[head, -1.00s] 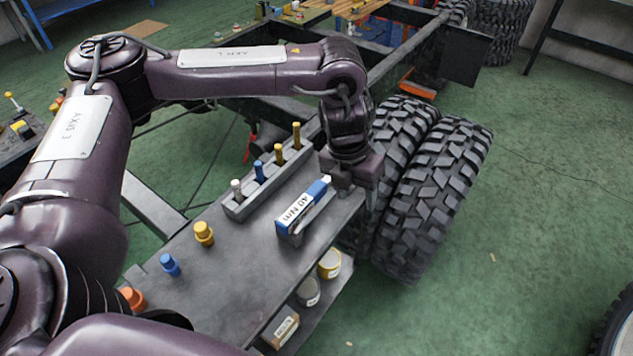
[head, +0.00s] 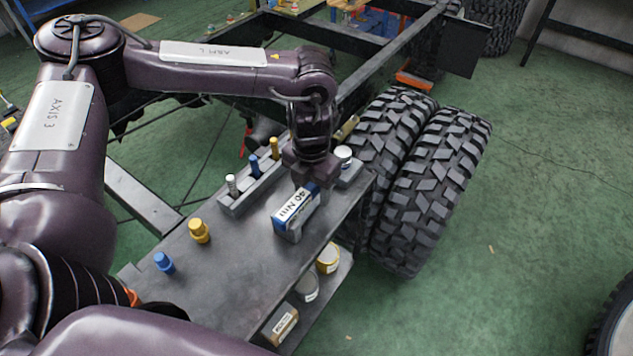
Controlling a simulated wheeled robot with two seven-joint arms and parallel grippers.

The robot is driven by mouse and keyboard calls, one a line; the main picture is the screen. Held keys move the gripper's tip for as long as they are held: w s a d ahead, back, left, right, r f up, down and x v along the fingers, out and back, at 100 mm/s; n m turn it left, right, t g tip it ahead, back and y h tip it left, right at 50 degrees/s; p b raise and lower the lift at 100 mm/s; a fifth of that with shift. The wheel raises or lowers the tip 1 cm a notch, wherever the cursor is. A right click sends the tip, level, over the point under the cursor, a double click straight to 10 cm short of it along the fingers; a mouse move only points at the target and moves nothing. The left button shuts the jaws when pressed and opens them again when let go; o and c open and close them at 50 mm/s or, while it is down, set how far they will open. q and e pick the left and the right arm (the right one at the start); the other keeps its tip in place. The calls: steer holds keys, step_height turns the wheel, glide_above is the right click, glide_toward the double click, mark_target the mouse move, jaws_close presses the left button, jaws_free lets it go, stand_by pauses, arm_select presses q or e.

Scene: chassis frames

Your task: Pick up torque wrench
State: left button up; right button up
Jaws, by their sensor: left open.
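A blue and white block marked "40 Nm" (head: 294,213) sits on the grey workbench top (head: 240,262). I cannot make out a separate torque wrench; the marked block may be it or its holder. My left gripper (head: 308,184) points down at the block's far end, open. Its fingertips are partly hidden, and I cannot tell whether they touch the block. My right gripper is not in view.
A grey rack (head: 236,206) with coloured-handled tools stands left of the block. Yellow (head: 200,231) and blue (head: 164,262) sockets stand nearer. A white-topped can (head: 343,155) is behind the gripper. Cans (head: 328,259) sit on a lower shelf. Big tyres (head: 430,180) stand right.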

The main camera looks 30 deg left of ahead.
arm_select(q)
jaws_close()
stand_by(0.3)
steer(key=shift+w, duration=0.1)
